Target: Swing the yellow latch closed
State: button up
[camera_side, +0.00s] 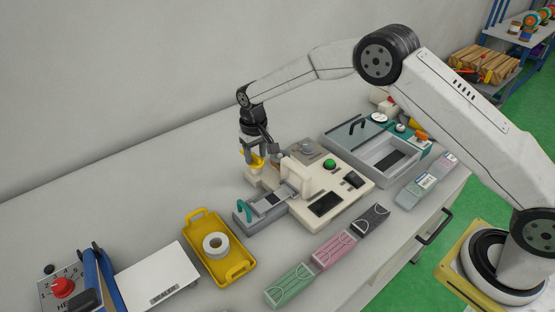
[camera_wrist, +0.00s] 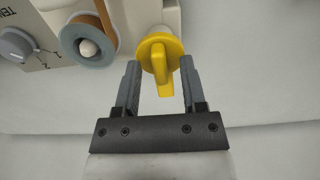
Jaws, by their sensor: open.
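The yellow latch (camera_wrist: 161,66) is a round yellow disc with a raised handle bar, on the end of a cream machine (camera_side: 318,192). In the wrist view its handle points toward my gripper, almost straight down the picture and slightly tilted. My gripper (camera_wrist: 160,85) is open, with one finger on each side of the latch handle. A small gap shows between each finger and the handle. In the side view my gripper (camera_side: 254,160) is over the left end of the machine, and it partly hides the latch (camera_side: 257,161).
A grey dial (camera_wrist: 16,45) and a round spool (camera_wrist: 90,40) sit beside the latch. A grey slide with a teal handle (camera_side: 243,209) is in front. A yellow tray (camera_side: 246,269) holds a tape roll (camera_side: 216,245). Mask packs (camera_side: 333,248) lie at the front edge.

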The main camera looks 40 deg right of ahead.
grip_shut()
dwell(1.3)
